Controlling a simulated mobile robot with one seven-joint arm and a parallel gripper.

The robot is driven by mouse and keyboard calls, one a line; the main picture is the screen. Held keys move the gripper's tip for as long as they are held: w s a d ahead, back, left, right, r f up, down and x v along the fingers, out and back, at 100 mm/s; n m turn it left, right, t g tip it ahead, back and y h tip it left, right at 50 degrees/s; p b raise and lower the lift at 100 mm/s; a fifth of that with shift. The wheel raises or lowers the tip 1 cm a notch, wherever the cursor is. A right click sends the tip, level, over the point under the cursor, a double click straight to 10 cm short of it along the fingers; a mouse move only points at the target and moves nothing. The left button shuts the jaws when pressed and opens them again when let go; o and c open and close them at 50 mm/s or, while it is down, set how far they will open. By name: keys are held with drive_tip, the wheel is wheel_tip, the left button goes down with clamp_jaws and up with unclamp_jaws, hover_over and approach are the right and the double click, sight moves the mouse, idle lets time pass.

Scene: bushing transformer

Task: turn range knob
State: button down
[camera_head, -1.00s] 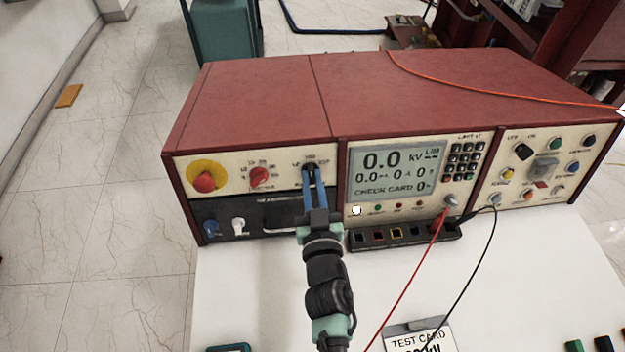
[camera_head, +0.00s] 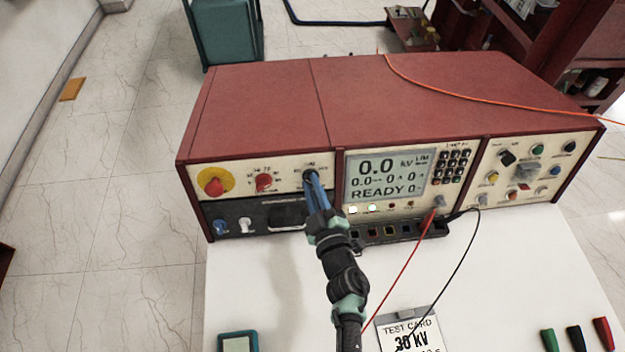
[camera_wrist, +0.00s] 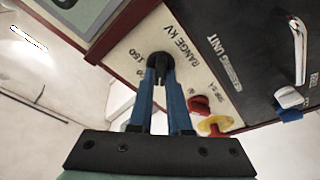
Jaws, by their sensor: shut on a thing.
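The range knob (camera_wrist: 160,62) is a black knob on the cream front panel, with "RANGE KV" printed beside it in the wrist view. My gripper (camera_wrist: 160,80) is shut on this knob, its two blue fingers on either side of it. In the head view my gripper (camera_head: 315,185) reaches up to the knob, and its fingers cover most of it. The display (camera_head: 388,176) to the right reads "0.0 kV" and "READY". A test card (camera_head: 409,332) marked "30 kV" lies on the white table.
A red knob (camera_head: 264,182) and a red button on a yellow disc (camera_head: 214,186) are left of my gripper. A red lead (camera_head: 402,275) and a black lead (camera_head: 455,270) run from the panel. A small teal-edged device (camera_head: 238,342) lies at the table front.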

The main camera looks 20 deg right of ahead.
drive_tip(key=shift+n+y+p, duration=0.3)
drive_tip(key=shift+n+p, duration=0.35)
drive_tip(key=shift+n, duration=0.85)
drive_tip(key=shift+n+g, duration=0.3)
drive_tip(key=c, duration=0.9)
unclamp_jaws()
drive_tip(key=shift+o, duration=0.2)
drive_tip(key=s+r, duration=0.1)
drive_tip(key=s, duration=1.1)
drive_tip(key=shift+s+a+r+p, duration=0.25)
drive_tip(key=shift+s+a+p, duration=0.05)
drive_tip(key=shift+s+a, duration=0.15)
